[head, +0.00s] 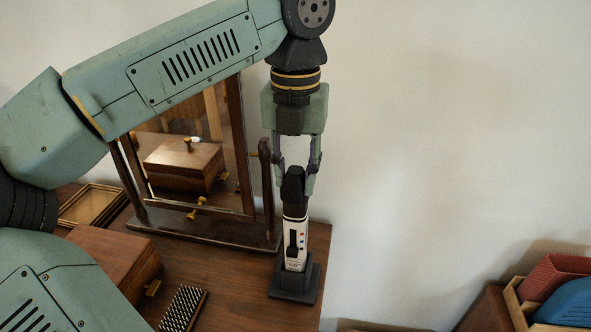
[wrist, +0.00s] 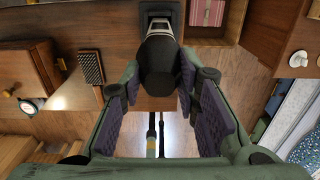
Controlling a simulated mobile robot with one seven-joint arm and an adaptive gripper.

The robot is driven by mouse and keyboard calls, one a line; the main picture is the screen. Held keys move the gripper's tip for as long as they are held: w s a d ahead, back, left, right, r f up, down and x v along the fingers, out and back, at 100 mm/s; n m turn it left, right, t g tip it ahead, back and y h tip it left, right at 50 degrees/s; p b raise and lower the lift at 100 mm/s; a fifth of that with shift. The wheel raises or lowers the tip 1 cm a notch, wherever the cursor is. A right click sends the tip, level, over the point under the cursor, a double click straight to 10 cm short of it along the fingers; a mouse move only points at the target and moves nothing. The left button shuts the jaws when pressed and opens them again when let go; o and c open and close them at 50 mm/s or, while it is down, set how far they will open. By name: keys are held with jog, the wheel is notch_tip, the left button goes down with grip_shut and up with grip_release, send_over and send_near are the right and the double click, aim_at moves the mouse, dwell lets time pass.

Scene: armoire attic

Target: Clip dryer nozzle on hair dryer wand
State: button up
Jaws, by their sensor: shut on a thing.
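The hair dryer wand (head: 295,242) is white with a dark switch. It stands upright in a black stand (head: 294,286) at the table's right end. The black dryer nozzle (head: 293,185) is at the wand's top, in line with it and seemingly touching; I cannot tell whether it is clipped. My gripper (head: 298,168) points straight down and is shut on the nozzle. In the wrist view, the nozzle (wrist: 159,65) lies between my fingertips (wrist: 160,80) and hides most of the wand (wrist: 160,23).
A framed mirror (head: 193,150) stands just left of the wand. A wooden box (head: 115,258) and a bristled brush (head: 183,309) lie on the table (head: 229,287). A bare wall is behind. A crate (head: 520,308) with coloured things is at lower right.

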jog(key=shift+f, duration=0.3)
dwell(0.5)
jog(key=o, duration=1.1)
jog(key=shift+o, duration=0.5)
jog(key=o, duration=0.4)
jog(key=shift+r, duration=0.1)
jog(key=shift+r+p, duration=2.15)
jog(key=shift+r, duration=0.8)
